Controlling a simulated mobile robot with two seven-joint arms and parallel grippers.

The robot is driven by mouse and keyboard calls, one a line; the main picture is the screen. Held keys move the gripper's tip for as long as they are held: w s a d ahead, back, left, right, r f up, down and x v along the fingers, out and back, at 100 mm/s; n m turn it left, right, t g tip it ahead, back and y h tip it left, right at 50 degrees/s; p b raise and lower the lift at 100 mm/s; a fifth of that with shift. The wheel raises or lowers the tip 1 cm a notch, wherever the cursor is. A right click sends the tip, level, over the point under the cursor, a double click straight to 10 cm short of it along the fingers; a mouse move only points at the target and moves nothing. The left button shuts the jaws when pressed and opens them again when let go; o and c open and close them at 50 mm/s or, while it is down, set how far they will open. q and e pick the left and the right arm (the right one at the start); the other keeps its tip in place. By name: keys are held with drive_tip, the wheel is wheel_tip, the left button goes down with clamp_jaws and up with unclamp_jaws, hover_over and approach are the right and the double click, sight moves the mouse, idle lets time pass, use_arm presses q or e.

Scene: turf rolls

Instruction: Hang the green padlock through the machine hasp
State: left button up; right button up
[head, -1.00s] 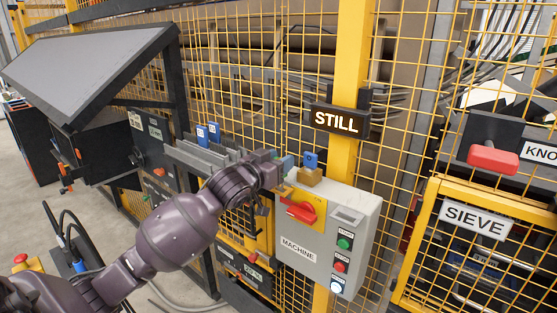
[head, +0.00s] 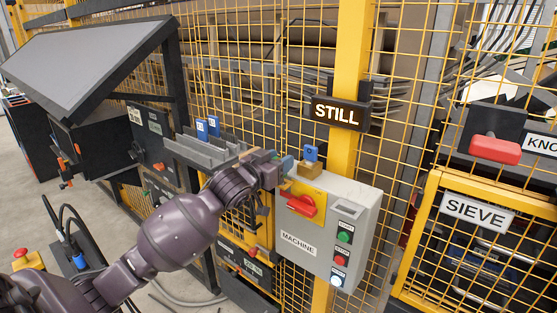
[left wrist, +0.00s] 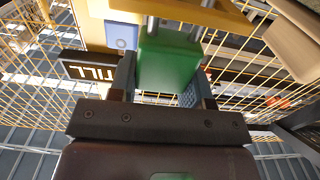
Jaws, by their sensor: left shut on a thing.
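My left gripper (head: 282,166) is at the upper left corner of the grey machine box (head: 359,216). In the left wrist view the gripper (left wrist: 163,82) is shut on the green padlock (left wrist: 168,64), with a finger on each side of its body. The padlock's silver shackle legs (left wrist: 152,25) run up to a yellow piece (left wrist: 190,9) at the top edge. The shackle's top is out of frame, so I cannot tell whether it passes through anything. The box carries a yellow plate with a red switch handle (head: 299,206). The hasp is not clearly visible. My right gripper is not in view.
A brass-coloured block (head: 307,173) with a blue tag (head: 311,153) is at the box's top, close to the gripper. A STILL sign (head: 337,113) is on the yellow post above. Yellow mesh fencing stands behind. A grey rack (head: 205,150) with blue tags lies left.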

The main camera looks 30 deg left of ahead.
use_arm(q)
drive_tip(key=shift+f+b, duration=0.35)
drive_tip(key=shift+f, duration=0.5)
drive_tip(key=o, duration=1)
drive_tip(key=shift+o, duration=0.2)
drive_tip(key=s+b, duration=0.1)
drive_tip(key=s, duration=0.9)
drive_tip(key=shift+s+a, duration=0.4)
drive_tip(key=shift+a, duration=0.05)
